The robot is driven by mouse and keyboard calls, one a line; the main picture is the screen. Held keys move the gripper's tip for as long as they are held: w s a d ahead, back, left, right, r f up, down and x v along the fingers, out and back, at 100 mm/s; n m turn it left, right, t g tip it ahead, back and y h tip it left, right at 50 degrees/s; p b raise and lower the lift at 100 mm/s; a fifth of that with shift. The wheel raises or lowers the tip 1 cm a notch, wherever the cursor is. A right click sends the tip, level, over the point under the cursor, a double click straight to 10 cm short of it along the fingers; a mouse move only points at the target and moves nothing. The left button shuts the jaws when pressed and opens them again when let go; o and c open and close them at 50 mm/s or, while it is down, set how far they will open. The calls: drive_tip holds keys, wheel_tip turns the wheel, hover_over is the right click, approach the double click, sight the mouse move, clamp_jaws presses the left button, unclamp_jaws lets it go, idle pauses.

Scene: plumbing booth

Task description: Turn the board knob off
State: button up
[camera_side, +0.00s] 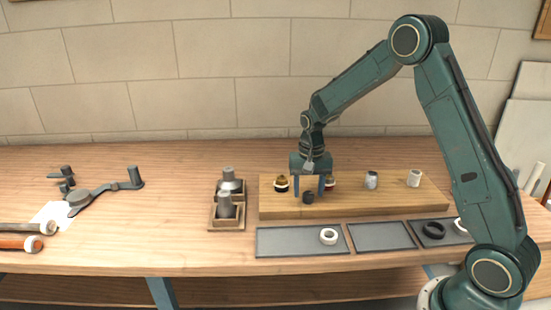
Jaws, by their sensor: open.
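A wooden board (350,205) lies on the bench and bears several small fittings. A small dark knob-like piece (308,197) sits near the board's front left. My gripper (308,190) points down over the board, its two fingers apart, one to each side of the dark piece in the picture. I cannot tell whether they touch it, or how it is turned. A brass-topped dark fitting (282,184) stands just left of my gripper. A similar one (330,182) on the right is partly hidden by a finger.
A grey fitting (371,180) and a white one (414,178) stand on the board's right. Shallow grey trays (285,242) with rings lie in front. A wooden holder (226,226) with metal parts stands left of the board. Tools (88,196) lie farther left.

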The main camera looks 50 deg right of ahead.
drive_tip(key=shift+f, duration=0.7)
drive_tip(key=c, duration=1)
